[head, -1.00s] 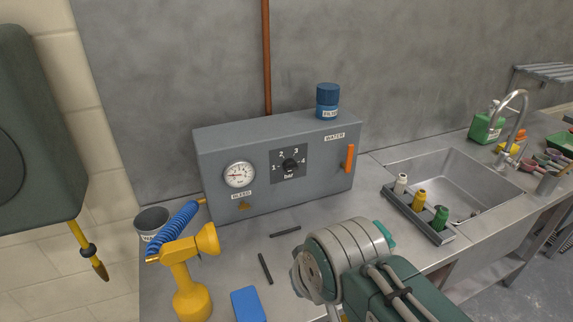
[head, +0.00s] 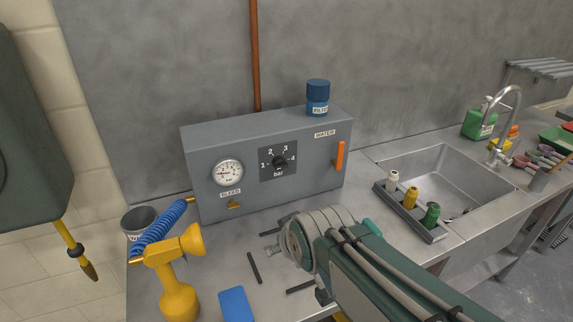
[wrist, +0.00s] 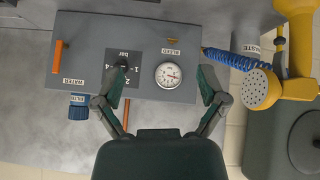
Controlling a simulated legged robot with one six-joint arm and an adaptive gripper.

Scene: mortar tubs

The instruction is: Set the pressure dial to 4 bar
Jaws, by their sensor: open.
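The pressure dial (head: 280,161) is a black knob on a dark plate marked 1 to 4 bar, on the front of a grey box (head: 325,185). I cannot tell for sure which number its pointer is on. In the wrist view the picture is upside down and the dial (wrist: 122,66) shows beside the left finger's tip, partly overlapped by it. My gripper (wrist: 160,78) is open and empty, with its fingers spread in front of the box. In the head view my arm hides most of the gripper. A round gauge (head: 227,173) sits left of the dial.
An orange lever (head: 340,155) and blue filter (head: 318,98) are on the box's right side. A yellow sprayer (head: 176,275) with blue coiled hose (head: 160,232), dark rods (head: 254,267) and a blue block (head: 236,304) are in front. A bottle rack (head: 408,212) stands by the sink (head: 450,180).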

